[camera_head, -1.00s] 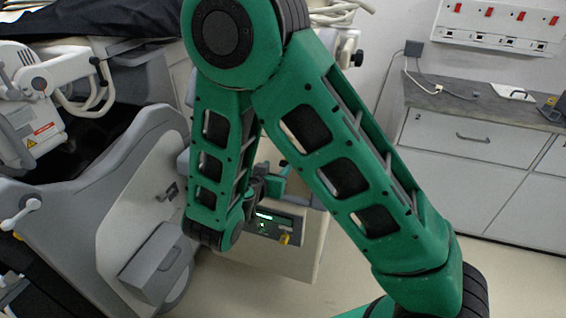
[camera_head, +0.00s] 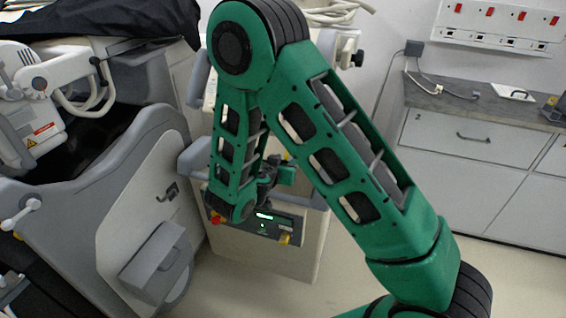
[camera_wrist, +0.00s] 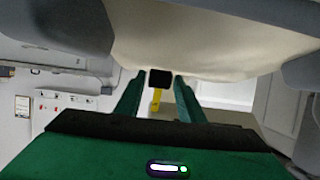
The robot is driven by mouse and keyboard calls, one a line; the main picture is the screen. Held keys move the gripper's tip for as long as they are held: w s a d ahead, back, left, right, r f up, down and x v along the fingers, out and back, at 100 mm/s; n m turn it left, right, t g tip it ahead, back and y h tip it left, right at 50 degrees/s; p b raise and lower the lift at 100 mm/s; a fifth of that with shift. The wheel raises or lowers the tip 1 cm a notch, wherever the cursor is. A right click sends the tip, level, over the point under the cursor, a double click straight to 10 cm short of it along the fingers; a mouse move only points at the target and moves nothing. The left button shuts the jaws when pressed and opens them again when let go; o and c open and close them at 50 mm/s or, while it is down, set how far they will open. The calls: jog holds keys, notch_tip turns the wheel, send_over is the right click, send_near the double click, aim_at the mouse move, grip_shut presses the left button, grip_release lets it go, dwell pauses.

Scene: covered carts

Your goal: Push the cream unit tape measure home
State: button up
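The cream unit (camera_head: 275,258) stands behind my arm in the head view, with a dark control panel on its front. A small yellow part (camera_head: 285,238) sits at the panel's right end. In the wrist view, a yellow strip (camera_wrist: 156,100) with a black block (camera_wrist: 160,77) above it shows between my fingers; it may be the tape measure, but I cannot tell. In the head view my gripper is partly hidden by my forearm, close to the unit's front.
A red knob (camera_head: 216,219) sits at the panel's left. A grey and cream machine (camera_head: 130,215) fills the left, close to the unit. Grey-topped cabinets (camera_head: 465,140) line the right wall. Open floor (camera_head: 515,275) lies in front of them.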

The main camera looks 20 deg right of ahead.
grip_shut()
jog(key=shift+w+d+r, duration=0.35)
jog(key=shift+w+r, duration=0.15)
jog(key=shift+r, duration=0.15)
jog(key=shift+w+d+r, duration=0.3)
jog(key=shift+w+r, duration=0.2)
jog(key=shift+r, duration=0.1)
jog(key=shift+o, duration=1.9)
grip_release()
jog(key=shift+s, duration=0.1)
jog(key=v, duration=1)
jog(key=shift+a, duration=0.2)
jog(key=shift+s, duration=0.15)
